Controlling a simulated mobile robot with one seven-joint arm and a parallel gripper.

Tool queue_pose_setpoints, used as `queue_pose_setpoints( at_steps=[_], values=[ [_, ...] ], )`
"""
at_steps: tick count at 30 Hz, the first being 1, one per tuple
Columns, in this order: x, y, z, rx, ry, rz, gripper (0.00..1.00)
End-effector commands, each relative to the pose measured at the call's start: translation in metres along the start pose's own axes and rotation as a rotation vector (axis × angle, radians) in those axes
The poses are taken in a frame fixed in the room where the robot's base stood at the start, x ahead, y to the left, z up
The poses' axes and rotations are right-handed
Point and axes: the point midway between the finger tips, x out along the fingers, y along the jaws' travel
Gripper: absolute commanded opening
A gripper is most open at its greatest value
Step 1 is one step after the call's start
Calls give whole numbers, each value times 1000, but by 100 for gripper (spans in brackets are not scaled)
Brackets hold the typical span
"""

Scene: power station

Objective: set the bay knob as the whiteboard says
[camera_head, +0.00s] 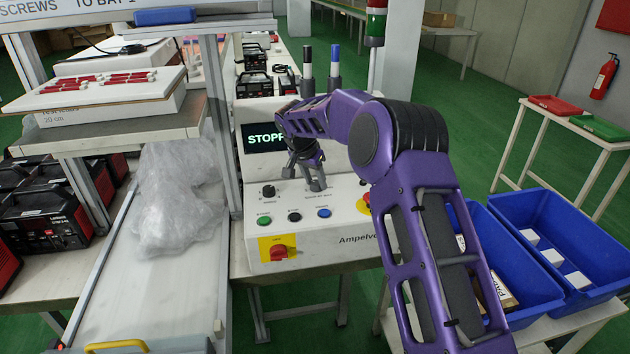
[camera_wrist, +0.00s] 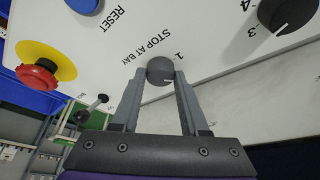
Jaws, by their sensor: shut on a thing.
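The whiteboard (camera_head: 65,6) is cut off at the top left of the head view; its visible writing reads "SCREWS TO BAY 1". A control panel (camera_head: 335,222) stands in the middle. My gripper (camera_head: 316,184) reaches down onto its top face. In the wrist view, my gripper (camera_wrist: 161,80) is shut on a round grey knob (camera_wrist: 160,67) beside the words "STOP AT BAY". A "1" is printed by this knob; where its pointer stands I cannot tell clearly.
A second dark knob (camera_wrist: 288,12) has "3" and "4" beside it. A blue reset button (camera_wrist: 84,4) and a red emergency stop (camera_wrist: 36,78) on yellow are near. A red switch (camera_head: 278,251) is on the front. Blue bins (camera_head: 520,290) stand right, plastic wrap (camera_head: 178,190) left.

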Motion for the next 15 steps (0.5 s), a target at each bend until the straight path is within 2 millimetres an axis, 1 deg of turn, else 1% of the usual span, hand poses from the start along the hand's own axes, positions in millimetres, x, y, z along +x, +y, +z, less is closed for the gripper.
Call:
queue_pose_setpoints(
  at_steps=[5, 15],
  values=[
    [0, 1, 0, -101, 0, -43, 0],
    [-1, 4, -2, -371, 0, -155, 0]
  ],
)
